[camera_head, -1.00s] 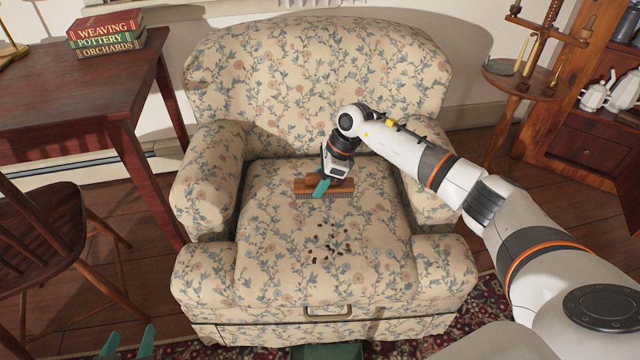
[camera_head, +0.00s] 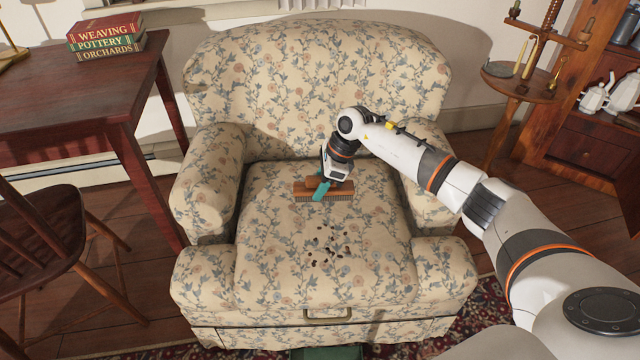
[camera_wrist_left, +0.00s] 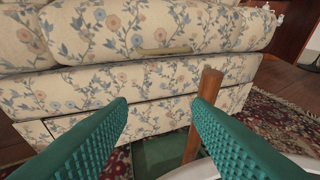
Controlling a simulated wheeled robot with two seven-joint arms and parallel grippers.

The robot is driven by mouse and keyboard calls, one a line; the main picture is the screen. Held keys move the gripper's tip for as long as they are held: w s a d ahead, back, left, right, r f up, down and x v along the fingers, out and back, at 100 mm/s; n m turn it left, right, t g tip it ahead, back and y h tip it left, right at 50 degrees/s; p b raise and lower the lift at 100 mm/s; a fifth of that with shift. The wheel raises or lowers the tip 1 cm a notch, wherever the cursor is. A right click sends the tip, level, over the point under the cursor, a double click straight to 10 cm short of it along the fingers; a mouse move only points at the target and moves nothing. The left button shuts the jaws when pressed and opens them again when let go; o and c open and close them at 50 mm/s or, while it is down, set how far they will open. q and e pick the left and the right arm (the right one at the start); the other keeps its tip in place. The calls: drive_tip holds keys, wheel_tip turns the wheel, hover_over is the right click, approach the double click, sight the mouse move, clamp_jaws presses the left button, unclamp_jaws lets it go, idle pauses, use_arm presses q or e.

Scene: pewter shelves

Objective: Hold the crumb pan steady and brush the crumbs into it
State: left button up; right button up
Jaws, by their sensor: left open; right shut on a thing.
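My right gripper (camera_head: 322,182) is shut on a brush (camera_head: 340,188) with a wooden back and dark bristles. The brush sits on the floral seat cushion, behind scattered dark crumbs (camera_head: 328,250). A dark green crumb pan (camera_head: 326,353) shows partly at the bottom edge of the head view, below the chair front. In the left wrist view, a green surface (camera_wrist_left: 165,150), likely the pan, lies low between the fingers. My left gripper (camera_wrist_left: 160,105) is open, with a wooden handle (camera_wrist_left: 206,88) standing near its right finger. Whether they touch I cannot tell.
The floral armchair (camera_head: 205,190) has raised arms on both sides and a front drawer handle (camera_head: 327,314). A desk (camera_head: 75,110) with stacked books (camera_head: 105,38) and a wooden chair (camera_head: 50,240) stand left. A candle stand (camera_head: 520,85) and cabinet (camera_head: 580,140) stand right.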

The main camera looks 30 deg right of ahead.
use_arm(q)
drive_tip(key=s+d+f+m+h, duration=0.1)
drive_tip(key=s+d+f, duration=0.15)
drive_tip(key=s, duration=0.25)
drive_tip(key=x, duration=0.9)
drive_tip(key=shift+f, duration=0.4)
drive_tip(key=shift+w, duration=0.1)
clamp_jaws()
idle(0.5)
